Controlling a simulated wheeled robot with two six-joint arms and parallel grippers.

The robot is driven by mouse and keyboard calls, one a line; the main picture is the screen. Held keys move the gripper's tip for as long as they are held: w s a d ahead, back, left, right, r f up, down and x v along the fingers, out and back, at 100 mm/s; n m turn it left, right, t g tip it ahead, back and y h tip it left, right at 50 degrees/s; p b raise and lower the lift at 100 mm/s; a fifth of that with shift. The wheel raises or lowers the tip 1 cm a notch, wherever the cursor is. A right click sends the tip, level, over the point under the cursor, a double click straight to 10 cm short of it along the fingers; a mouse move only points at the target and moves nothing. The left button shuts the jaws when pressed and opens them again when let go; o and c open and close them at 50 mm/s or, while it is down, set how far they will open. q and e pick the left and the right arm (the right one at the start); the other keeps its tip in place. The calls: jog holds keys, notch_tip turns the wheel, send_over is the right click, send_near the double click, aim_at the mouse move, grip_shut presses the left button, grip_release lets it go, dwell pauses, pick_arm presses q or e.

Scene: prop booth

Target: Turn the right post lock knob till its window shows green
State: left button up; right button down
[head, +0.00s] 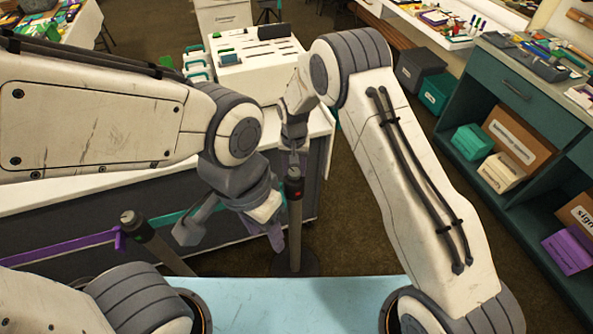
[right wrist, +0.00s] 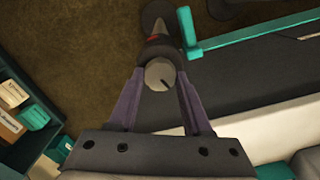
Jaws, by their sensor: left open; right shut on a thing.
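The right post (head: 295,225) stands upright with a dark body and a grey lock knob on top. Its small window shows red in the head view. In the right wrist view the round knob (right wrist: 159,74) has a dark index line pointing toward the lower right, and a bit of red shows just beyond it. My right gripper (right wrist: 160,80) comes down from above and is shut on the knob, one finger on each side.
A left post (head: 150,240) with a purple belt (head: 65,246) stands to the left. A teal belt (right wrist: 255,34) runs from the right post. A white counter stands behind, and a green shelf unit (head: 530,98) with boxes is at the right.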

jog(key=n+b, duration=0.2)
jog(key=n, duration=0.4)
jog(key=n+b, duration=0.1)
jog(key=n, duration=0.2)
jog(key=shift+n, duration=0.4)
jog(key=shift+n+b, duration=0.5)
jog(key=shift+n, duration=0.9)
jog(key=shift+d+r, duration=0.1)
jog(key=shift+w, duration=0.1)
jog(key=shift+c, duration=1.7)
grip_release()
jog(key=shift+d, duration=0.1)
jog(key=shift+a, duration=0.2)
